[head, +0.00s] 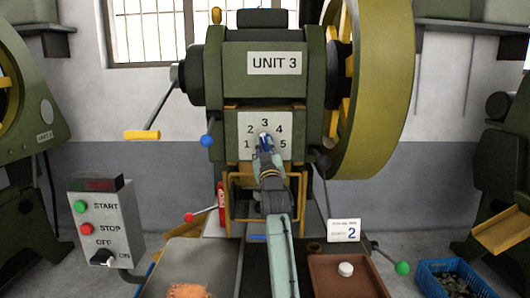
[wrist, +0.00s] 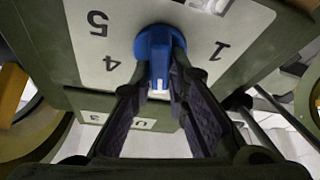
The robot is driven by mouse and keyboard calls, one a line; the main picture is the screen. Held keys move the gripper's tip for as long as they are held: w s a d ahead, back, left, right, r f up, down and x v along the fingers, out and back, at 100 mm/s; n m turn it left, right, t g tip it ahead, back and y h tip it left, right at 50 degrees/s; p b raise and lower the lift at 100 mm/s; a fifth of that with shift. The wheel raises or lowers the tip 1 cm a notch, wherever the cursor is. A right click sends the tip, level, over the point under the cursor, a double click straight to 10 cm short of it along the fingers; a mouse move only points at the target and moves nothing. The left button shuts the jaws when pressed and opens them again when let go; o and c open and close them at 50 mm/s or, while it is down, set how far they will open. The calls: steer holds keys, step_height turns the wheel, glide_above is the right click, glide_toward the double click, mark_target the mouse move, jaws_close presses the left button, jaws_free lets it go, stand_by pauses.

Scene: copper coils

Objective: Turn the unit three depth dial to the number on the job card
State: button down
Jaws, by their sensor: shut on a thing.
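The Unit 3 depth dial is a blue knob (head: 264,136) with a white mark, on a white plate (head: 246,122) numbered 1 to 5. It also shows in the wrist view as a blue knob (wrist: 152,45), with the plate upside down. My gripper (head: 266,146) is at the dial, its two fingers (wrist: 160,92) closed on the knob from both sides. The white mark seems to point about toward 3, but the fingers hide part of the plate there. The white job card (head: 344,230) at the lower right shows a blue 2.
A control box (head: 105,225) with START, STOP and OFF/ON controls stands at left. A brown tray (head: 322,278) holding a white round piece and a blue crate (head: 425,272) are at lower right. A yellow-rimmed flywheel (head: 385,85) and levers with blue, red and green knobs flank the plate.

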steer(key=n+y, duration=0.1)
steer(key=n, duration=0.1)
steer(key=n+g+y+b, duration=0.1)
steer(key=n, duration=0.1)
steer(key=shift+d+n+y, duration=0.15)
steer(key=shift+n+y, duration=0.15)
steer(key=shift+n, duration=0.1)
steer(key=shift+n+g+y, duration=0.6)
steer(key=shift+n, duration=1.4)
steer(key=c, duration=1.6)
jaws_free()
steer(key=shift+o, duration=0.2)
steer(key=v, duration=1.2)
